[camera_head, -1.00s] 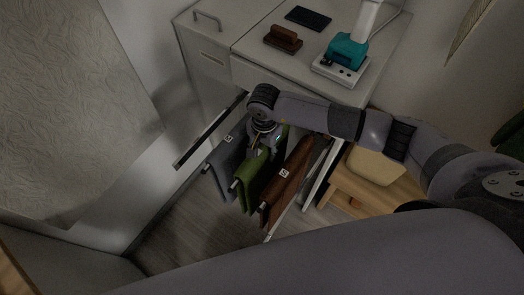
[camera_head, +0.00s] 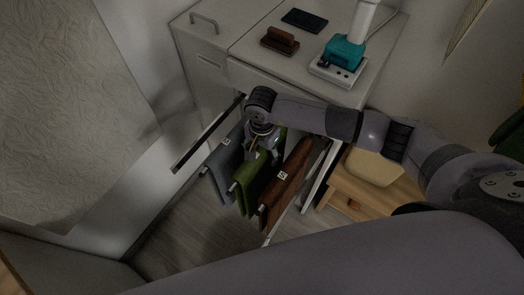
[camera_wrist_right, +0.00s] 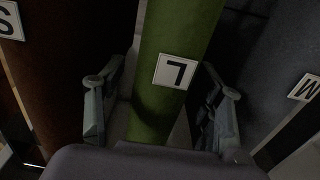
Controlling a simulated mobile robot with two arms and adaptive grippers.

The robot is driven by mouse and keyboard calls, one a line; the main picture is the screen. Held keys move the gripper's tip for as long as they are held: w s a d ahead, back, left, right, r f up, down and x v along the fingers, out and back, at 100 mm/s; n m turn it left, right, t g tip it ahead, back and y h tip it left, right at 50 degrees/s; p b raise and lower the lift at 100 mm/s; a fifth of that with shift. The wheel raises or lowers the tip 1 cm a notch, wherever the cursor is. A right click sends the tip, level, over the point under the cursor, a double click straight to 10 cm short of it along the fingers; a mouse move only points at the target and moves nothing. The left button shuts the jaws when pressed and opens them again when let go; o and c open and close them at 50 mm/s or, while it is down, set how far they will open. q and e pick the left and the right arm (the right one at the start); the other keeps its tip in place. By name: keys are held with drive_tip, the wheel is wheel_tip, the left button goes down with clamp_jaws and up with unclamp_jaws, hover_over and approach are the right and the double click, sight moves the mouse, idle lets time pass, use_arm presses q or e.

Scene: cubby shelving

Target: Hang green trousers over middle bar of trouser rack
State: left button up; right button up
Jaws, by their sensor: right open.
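Green trousers (camera_head: 252,184) hang over the middle bar of the pulled-out trouser rack (camera_head: 208,135), between grey trousers (camera_head: 222,166) and brown trousers (camera_head: 286,190). My right gripper (camera_head: 254,152) is over the upper part of the green trousers. Its fingers (camera_wrist_right: 160,112) are open, one on each side of the cloth, with gaps visible. The bar under the cloth is mostly hidden. My left gripper is not in view.
The white cabinet top (camera_head: 262,68) holds a dark brush (camera_head: 280,40), a black flat item (camera_head: 305,20) and a teal-and-white device (camera_head: 340,60). A wooden stool (camera_head: 352,192) stands to the right. The brown and grey trousers hang close beside the gripper.

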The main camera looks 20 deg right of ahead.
wheel_tip(320, 180, up, 12)
idle(0.5)
